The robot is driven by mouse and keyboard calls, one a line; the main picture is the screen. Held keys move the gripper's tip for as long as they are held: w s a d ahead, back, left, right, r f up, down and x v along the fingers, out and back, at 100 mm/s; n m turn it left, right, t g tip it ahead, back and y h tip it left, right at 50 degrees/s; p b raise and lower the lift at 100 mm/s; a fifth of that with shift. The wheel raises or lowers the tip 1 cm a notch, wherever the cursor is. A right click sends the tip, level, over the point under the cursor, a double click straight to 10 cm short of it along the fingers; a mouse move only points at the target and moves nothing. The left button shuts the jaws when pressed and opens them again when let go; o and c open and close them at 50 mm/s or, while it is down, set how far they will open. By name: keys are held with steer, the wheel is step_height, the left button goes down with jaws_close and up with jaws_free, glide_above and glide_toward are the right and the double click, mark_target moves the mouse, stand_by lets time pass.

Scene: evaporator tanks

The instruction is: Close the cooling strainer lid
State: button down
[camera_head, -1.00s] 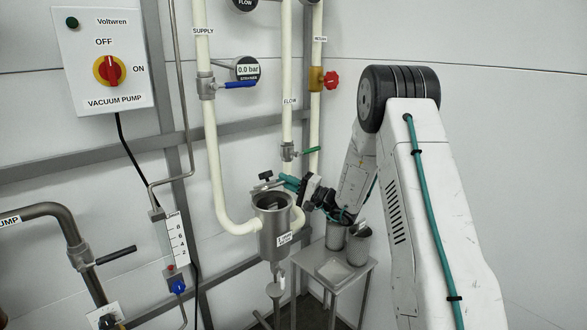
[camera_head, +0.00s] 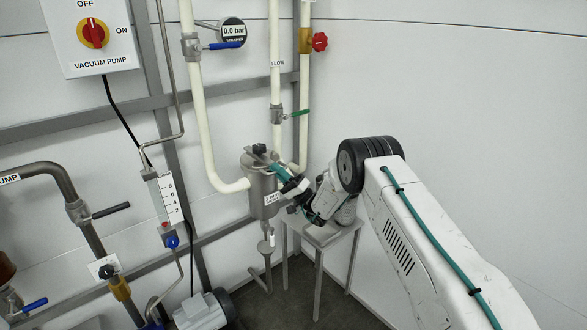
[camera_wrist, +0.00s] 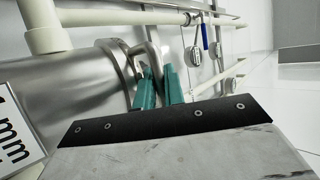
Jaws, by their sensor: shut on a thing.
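The cooling strainer (camera_head: 262,196) is a grey metal pot on the white pipework, with a white label on its front. Its lid (camera_head: 249,161) lies across the pot's mouth, with a black knob (camera_head: 259,148) on top; I cannot tell whether it is fully seated. My gripper (camera_head: 275,168) is at the right side of the lid, its teal fingers shut on a metal part of it. In the wrist view, the teal fingers (camera_wrist: 157,82) close around a bent metal bar (camera_wrist: 153,58) beside the strainer body (camera_wrist: 85,95). The fingertips' contact is partly hidden.
A small metal table (camera_head: 325,235) stands below my arm, with a metal container (camera_head: 346,211) partly hidden by it. A gauge (camera_head: 232,31) reads 0.0 bar. Pipes with blue, green and red valve handles stand behind the strainer. A pump motor (camera_head: 205,312) sits at lower left.

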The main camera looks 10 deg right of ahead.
steer(key=shift+s+a+f, duration=0.15)
steer(key=shift+a+f, duration=0.1)
steer(key=c, duration=1.8)
jaws_free()
steer(key=shift+v, duration=3.9)
